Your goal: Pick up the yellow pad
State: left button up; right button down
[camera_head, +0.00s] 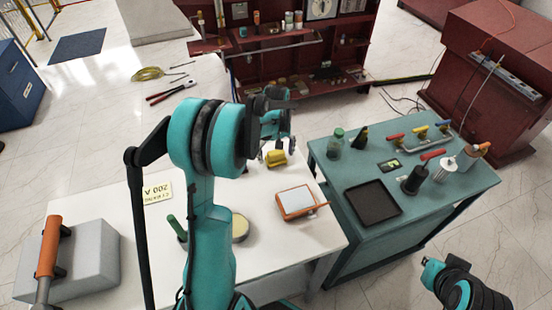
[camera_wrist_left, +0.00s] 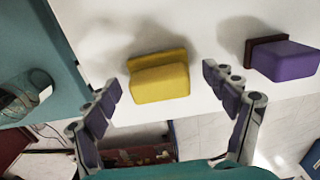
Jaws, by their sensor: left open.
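The yellow pad (camera_head: 276,158) sits on the white table in the head view, near its far edge. In the left wrist view the yellow pad (camera_wrist_left: 160,80) is a small block with a raised strip along one side. My left gripper (camera_head: 280,135) is above and around the far edge of the table, close to the pad. In the left wrist view my left gripper (camera_wrist_left: 168,85) is open, its two fingers apart on either side of the pad in the picture. I cannot tell whether they touch it. My right arm's end (camera_head: 440,275) shows at lower right, its fingers unclear.
A purple block (camera_wrist_left: 285,60) stands to the right of the pad in the wrist view. An orange-framed tablet-like box (camera_head: 295,202) and a round tin (camera_head: 240,227) are on the white table (camera_head: 290,255). A teal table (camera_head: 330,172) with a black tray (camera_head: 372,203) stands to the right.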

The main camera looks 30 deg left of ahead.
aim_at(276, 152)
pick_arm(q)
jog(key=c, duration=1.2)
jog(key=shift+r, duration=0.15)
notch_tip(276, 152, up, 5)
jog(key=shift+s+d+f+p, duration=0.1)
jog(key=shift+d+f+p, duration=0.1)
jog(key=shift+p, duration=0.65)
jog(key=s+d+r, duration=0.2)
jog(key=d, duration=0.1)
jog(key=s+d+r+p, duration=0.1)
jog(key=d+r, duration=0.1)
jog(key=d, duration=0.1)
jog(key=s+d+r+p, duration=0.1)
jog(key=s+d+r, duration=0.1)
jog(key=d, duration=0.1)
jog(key=shift+s+d+r, duration=0.15)
jog(key=shift+s+d, duration=0.2)
jog(key=shift+d, duration=0.05)
